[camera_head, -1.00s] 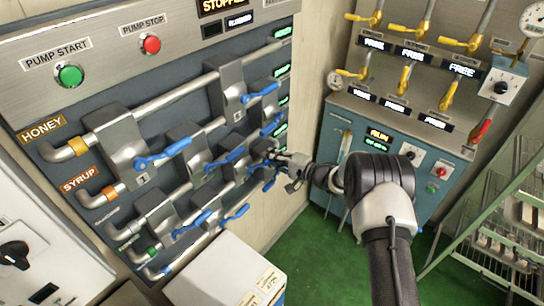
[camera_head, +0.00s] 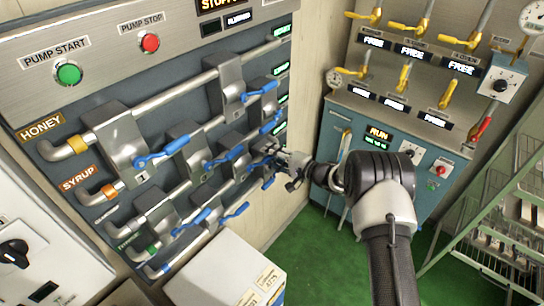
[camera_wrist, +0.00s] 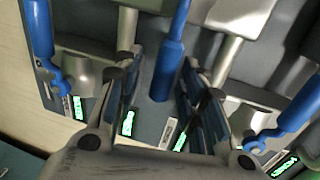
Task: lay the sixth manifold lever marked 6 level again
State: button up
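Blue valve levers sit on the manifold panel (camera_head: 195,75) at the left of the head view. My gripper (camera_head: 268,158) is at the panel's right side, by the levers in the lower rows. In the wrist view my gripper (camera_wrist: 165,105) has its two dark fingers apart, one on each side of a blue lever (camera_wrist: 169,55) that points down the picture. A gap shows beside the lever, and I see no clear grip on it. Other blue levers (camera_wrist: 40,40) and (camera_wrist: 296,108) stand outside the fingers. The number 6 is not readable, and my gripper partly hides the lever in the head view.
A pale box (camera_head: 225,275) stands below the panel. A teal cabinet (camera_head: 335,130) with yellow-handled valves is behind my arm. A green rack (camera_head: 500,215) stands at the right. Green floor (camera_head: 310,250) is clear between them.

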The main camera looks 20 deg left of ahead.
jog(key=v, duration=1.2)
